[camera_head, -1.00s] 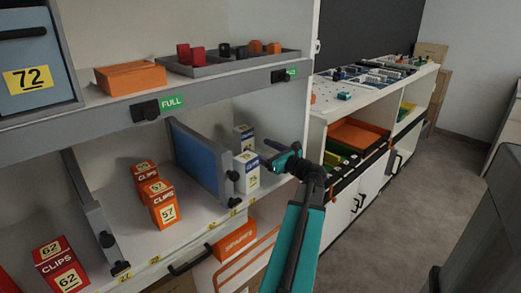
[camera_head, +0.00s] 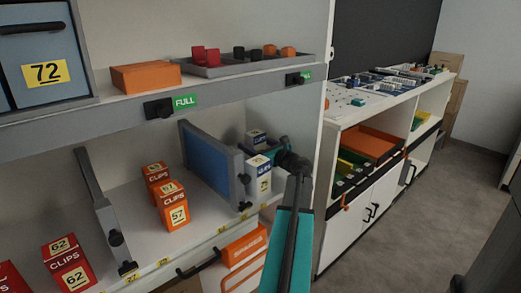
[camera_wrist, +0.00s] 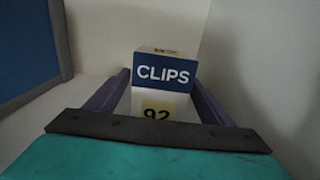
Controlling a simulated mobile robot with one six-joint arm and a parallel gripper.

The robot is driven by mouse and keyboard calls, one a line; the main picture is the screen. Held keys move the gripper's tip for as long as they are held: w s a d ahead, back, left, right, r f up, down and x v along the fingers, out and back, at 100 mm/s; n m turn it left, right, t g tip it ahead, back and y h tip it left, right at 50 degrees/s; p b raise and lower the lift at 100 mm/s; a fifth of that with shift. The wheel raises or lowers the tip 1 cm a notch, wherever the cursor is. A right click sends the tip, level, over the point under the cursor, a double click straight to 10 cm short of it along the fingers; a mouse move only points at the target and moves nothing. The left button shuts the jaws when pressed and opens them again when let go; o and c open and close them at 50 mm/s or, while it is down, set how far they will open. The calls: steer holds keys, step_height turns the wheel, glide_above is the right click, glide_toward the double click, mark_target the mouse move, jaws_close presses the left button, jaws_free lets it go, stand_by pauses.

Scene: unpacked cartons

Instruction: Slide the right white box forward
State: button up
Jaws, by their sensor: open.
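Two white boxes with blue CLIPS bands stand one behind the other in the right compartment: a front one (camera_head: 264,186) and a rear one (camera_head: 255,140). My gripper (camera_head: 268,152) is at these boxes in the head view, partly covering them. In the wrist view, my open gripper (camera_wrist: 160,82) has one purple finger on each side of a white CLIPS box (camera_wrist: 163,73) with a yellow 92 tag. The box is upright. The lower part of it is hidden by my gripper. I cannot tell whether the fingers touch it.
A blue divider (camera_head: 208,160) stands left of the white boxes; it also shows in the wrist view (camera_wrist: 25,50). The white cabinet wall is close on the right. Orange boxes (camera_head: 172,208) stand in the middle compartment. A shelf with an orange box (camera_head: 145,77) is above.

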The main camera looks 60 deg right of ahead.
steer(key=shift+x, duration=1.6)
steer(key=c, duration=1.3)
steer(key=shift+s+a, duration=0.1)
